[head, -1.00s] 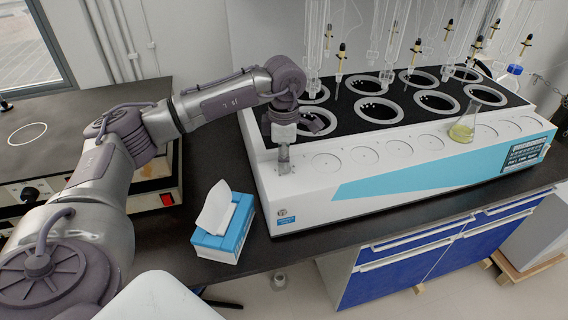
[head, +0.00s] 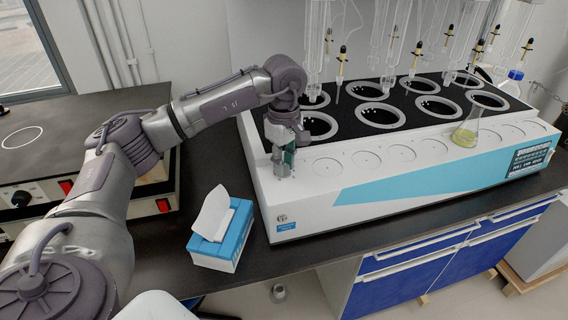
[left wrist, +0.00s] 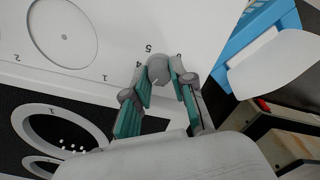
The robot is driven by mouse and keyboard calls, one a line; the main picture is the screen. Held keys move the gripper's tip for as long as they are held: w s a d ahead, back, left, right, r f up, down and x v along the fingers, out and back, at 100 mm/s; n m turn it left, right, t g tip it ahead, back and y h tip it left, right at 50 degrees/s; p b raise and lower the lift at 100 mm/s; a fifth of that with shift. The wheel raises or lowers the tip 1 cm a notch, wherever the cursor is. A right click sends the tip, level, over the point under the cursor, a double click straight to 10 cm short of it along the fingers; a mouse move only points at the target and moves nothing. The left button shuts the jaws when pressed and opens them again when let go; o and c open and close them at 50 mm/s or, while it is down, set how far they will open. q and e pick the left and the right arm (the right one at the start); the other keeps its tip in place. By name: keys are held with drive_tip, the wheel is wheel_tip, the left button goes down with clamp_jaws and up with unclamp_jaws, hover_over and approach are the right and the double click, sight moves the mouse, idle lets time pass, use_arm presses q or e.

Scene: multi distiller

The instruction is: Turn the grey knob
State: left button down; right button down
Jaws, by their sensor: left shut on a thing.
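The grey knob (left wrist: 158,69) is a small round knob on the white top of the distiller (head: 340,205), at its front left corner. Printed numbers ring it in the left wrist view. My left gripper (head: 283,170) points down at that corner. In the left wrist view its two green-sided fingers (left wrist: 161,76) sit on opposite sides of the knob and are shut on it. In the head view the fingers hide the knob. My right gripper is in neither view.
A blue tissue box (head: 222,240) stands on the dark bench left of the distiller. A flask with yellow liquid (head: 466,134) stands on the distiller's right part. Glassware hangs over its round openings. A hot plate device (head: 30,185) is at the left.

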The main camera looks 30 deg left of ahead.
use_arm(q)
drive_tip(key=shift+r, duration=0.15)
drive_tip(key=shift+w, duration=0.1)
drive_tip(key=c, duration=1)
unclamp_jaws()
drive_tip(key=shift+r, duration=0.1)
wheel_tip(320, 180, up, 12)
drive_tip(key=shift+f, duration=0.15)
